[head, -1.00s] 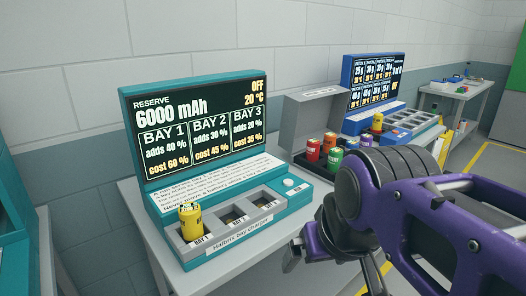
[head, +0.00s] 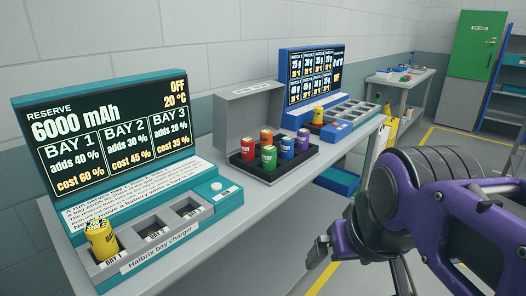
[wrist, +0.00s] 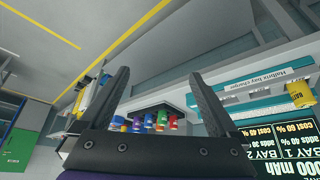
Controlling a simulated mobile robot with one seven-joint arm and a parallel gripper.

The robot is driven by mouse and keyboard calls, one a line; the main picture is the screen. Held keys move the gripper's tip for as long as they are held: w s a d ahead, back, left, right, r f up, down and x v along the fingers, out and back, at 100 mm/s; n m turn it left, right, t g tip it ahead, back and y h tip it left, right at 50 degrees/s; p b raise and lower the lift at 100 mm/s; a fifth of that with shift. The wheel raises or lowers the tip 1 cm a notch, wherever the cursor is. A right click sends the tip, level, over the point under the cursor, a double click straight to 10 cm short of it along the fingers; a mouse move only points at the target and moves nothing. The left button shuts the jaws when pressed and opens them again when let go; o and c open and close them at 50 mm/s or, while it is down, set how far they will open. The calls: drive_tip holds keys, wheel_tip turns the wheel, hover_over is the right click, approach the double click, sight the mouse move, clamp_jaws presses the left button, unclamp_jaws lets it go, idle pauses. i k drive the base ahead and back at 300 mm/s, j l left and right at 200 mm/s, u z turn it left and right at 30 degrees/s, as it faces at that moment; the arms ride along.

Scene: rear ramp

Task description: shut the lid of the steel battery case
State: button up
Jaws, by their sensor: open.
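The steel battery case (head: 243,171) is a grey box with a dark inside on the bench, in the middle of the head view. Its grey lid (head: 247,112) stands raised at the back. Several coloured batteries stand inside, including a green one (head: 269,158). The wrist view is roughly upside down and shows the batteries (wrist: 161,119) beyond and between my fingers. My gripper (wrist: 160,78) is open and empty, apart from the case. In the head view my arm is at lower right, in front of the bench, and the fingers are hard to make out.
A teal bay charger (head: 228,194) with a screen and a yellow battery (head: 101,240) stands left of the case. A blue station (head: 335,132) with a screen stands close to its right.

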sight(240, 113)
drive_tip(key=i+l+u, duration=0.3)
drive_tip(key=i+l, duration=0.2)
drive_tip(key=l, duration=0.15)
drive_tip(key=i+l+u, duration=0.3)
drive_tip(key=i+l, duration=0.15)
drive_tip(key=l, duration=0.3)
drive_tip(key=i+l+u, duration=0.15)
drive_tip(key=l, duration=0.25)
drive_tip(key=i+l+u, duration=0.15)
drive_tip(key=l, duration=0.25)
drive_tip(key=i, duration=0.05)
